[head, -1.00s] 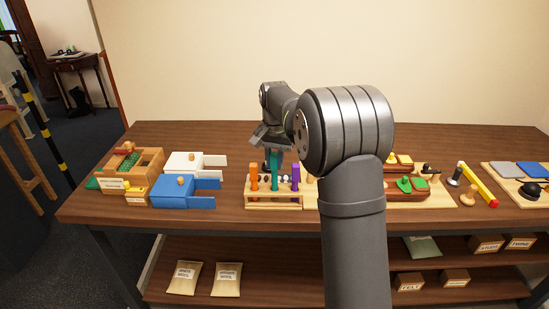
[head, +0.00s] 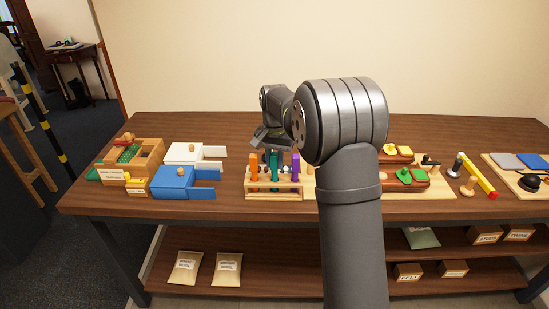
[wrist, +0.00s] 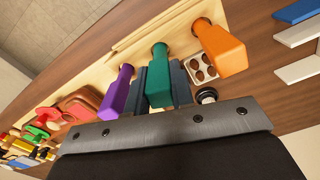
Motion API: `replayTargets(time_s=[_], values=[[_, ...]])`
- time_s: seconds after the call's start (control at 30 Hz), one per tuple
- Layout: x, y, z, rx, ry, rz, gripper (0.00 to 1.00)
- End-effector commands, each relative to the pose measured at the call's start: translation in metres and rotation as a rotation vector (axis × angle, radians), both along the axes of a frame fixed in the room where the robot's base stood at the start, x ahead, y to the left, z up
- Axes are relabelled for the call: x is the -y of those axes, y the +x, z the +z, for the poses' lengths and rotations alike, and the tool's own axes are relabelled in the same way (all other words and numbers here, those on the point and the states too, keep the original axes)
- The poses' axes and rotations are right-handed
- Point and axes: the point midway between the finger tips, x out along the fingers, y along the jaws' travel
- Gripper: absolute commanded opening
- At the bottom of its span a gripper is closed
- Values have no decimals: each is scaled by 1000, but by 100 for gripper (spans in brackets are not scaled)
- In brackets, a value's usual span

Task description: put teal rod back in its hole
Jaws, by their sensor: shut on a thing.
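The teal rod (head: 274,172) stands upright in the wooden rack (head: 262,196), between the orange rod (head: 254,174) and the purple rod (head: 295,170). Its top is about level with theirs. My gripper (head: 273,156) is above the rack and shut on the teal rod. In the wrist view, my dark fingers (wrist: 160,86) lie on either side of the teal rod (wrist: 159,72), with the purple rod (wrist: 119,92) and the orange rod (wrist: 220,50) beside them. The rod's narrow end meets the rack; its hole is hidden and I cannot tell how deep it sits.
A blue box (head: 174,183) and a white box (head: 185,153) with open drawers stand left of the rack. A wooden tray (head: 150,151) is farther left. Toy boats (head: 406,176) lie to the right, partly behind my arm. The table behind is clear.

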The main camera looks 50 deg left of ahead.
Motion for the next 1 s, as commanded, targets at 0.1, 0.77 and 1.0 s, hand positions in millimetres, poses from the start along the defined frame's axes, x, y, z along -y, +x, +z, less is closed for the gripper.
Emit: replayTargets(time_s=[0.1,0.77,1.0], values=[[0,0,-2,1,0,0,5],[0,0,-2,0,0,0,47],[-1,0,22,2,3,0,47]])
